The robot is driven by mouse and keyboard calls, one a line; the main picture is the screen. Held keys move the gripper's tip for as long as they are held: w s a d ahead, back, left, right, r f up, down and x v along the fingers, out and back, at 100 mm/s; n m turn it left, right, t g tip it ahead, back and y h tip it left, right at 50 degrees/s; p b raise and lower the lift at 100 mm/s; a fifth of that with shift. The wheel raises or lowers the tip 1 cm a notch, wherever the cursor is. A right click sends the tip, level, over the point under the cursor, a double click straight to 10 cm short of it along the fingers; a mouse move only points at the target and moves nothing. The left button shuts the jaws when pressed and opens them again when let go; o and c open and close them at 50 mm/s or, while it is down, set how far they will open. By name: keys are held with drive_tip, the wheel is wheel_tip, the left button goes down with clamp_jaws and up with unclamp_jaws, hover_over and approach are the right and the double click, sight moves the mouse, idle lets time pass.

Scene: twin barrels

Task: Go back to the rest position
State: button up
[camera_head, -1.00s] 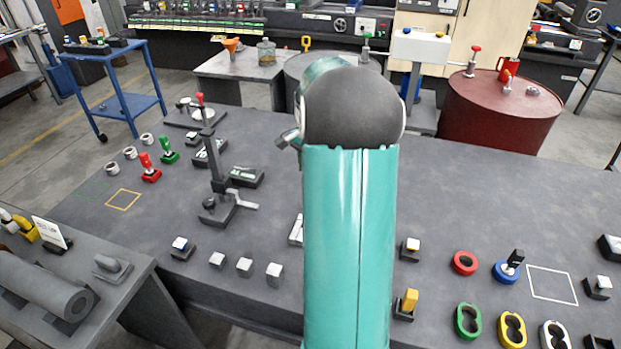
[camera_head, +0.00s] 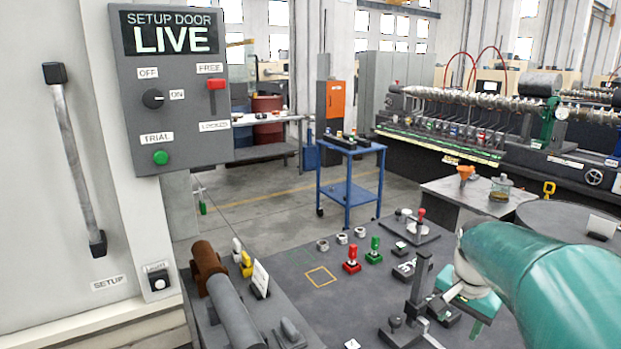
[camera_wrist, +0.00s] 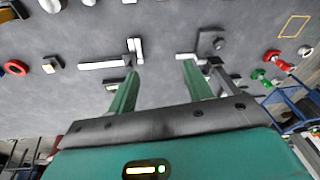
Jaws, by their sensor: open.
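My gripper (camera_wrist: 158,66) shows in the wrist view with its two green fingers spread apart and nothing between them. It is over the dark grey table (camera_wrist: 95,25), with white and grey blocks and a dark stand (camera_wrist: 210,42) beyond the fingertips. In the head view my green arm reaches in from the right, above the table (camera_head: 290,262), close to the dark upright stand (camera_head: 418,290). The arm covers the right part of the table. I cannot make out the fingertips in the head view.
A panel reading "SETUP DOOR LIVE" (camera_head: 172,100) and a door handle (camera_head: 75,160) stand at left. A side bench holds a grey cylinder (camera_head: 232,310). Red (camera_head: 351,262) and green (camera_head: 374,250) pieces stand on the table. A blue cart (camera_head: 350,185) is behind.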

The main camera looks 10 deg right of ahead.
drive_tip(key=s+a+r+n+t, duration=0.1)
drive_tip(key=s+a+n, duration=0.4)
drive_tip(key=a, duration=0.5)
drive_tip(key=s+a+r+n+t+y, duration=0.1)
drive_tip(key=s+a+n+t, duration=0.1)
drive_tip(key=s+a+n, duration=0.4)
drive_tip(key=s+a, duration=0.1)
drive_tip(key=a, duration=0.3)
drive_tip(key=shift+s+t, duration=0.3)
drive_tip(key=shift+s, duration=0.05)
drive_tip(key=shift+r, duration=0.1)
drive_tip(key=shift+c, duration=0.2)
drive_tip(key=shift+c, duration=1.4)
drive_tip(key=shift+d, duration=0.1)
